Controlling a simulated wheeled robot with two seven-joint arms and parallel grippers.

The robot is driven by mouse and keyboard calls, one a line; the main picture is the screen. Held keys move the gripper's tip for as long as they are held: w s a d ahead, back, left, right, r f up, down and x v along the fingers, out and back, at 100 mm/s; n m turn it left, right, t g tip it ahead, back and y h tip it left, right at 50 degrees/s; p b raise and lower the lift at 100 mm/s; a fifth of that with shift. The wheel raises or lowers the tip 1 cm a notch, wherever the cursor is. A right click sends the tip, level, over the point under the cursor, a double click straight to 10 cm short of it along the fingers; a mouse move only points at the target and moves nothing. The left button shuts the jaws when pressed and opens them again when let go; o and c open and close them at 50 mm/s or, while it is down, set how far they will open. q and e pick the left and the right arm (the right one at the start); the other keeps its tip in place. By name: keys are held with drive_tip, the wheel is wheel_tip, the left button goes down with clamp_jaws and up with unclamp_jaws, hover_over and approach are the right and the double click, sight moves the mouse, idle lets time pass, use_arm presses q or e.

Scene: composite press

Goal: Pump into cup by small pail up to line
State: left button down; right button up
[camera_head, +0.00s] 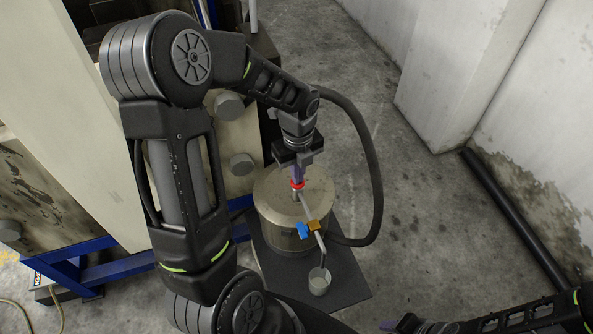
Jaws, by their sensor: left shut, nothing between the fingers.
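A squat metal pail (268,225) with a lid stands on a dark mat. A pump with a red collar (297,185) rises from its lid, and a spout with a brass and blue valve (307,229) runs down to the right front. A small pale cup (319,281) stands on the mat under the spout's end. Its line and fill level are too small to tell. My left gripper (298,170) is shut with nothing held, directly above the red collar; I cannot tell whether it touches the pump. My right gripper (398,326) is partly in view at the bottom edge, its jaws unclear.
The dark mat (345,278) lies on the concrete floor. A large pale press with a blue frame (75,265) stands at the left. A black hose loops right of the pail. A dark pipe (515,215) runs along the right wall. The floor between is clear.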

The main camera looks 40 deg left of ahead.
use_arm(q)
drive_tip(key=shift+r+p, duration=2.1)
drive_tip(key=shift+r, duration=0.35)
drive_tip(key=shift+f, duration=0.1)
drive_tip(key=shift+f+b, duration=1.65)
drive_tip(key=shift+f, duration=0.7)
drive_tip(key=shift+r+p, duration=2.15)
drive_tip(key=shift+r, duration=0.25)
drive_tip(key=shift+f, duration=0.15)
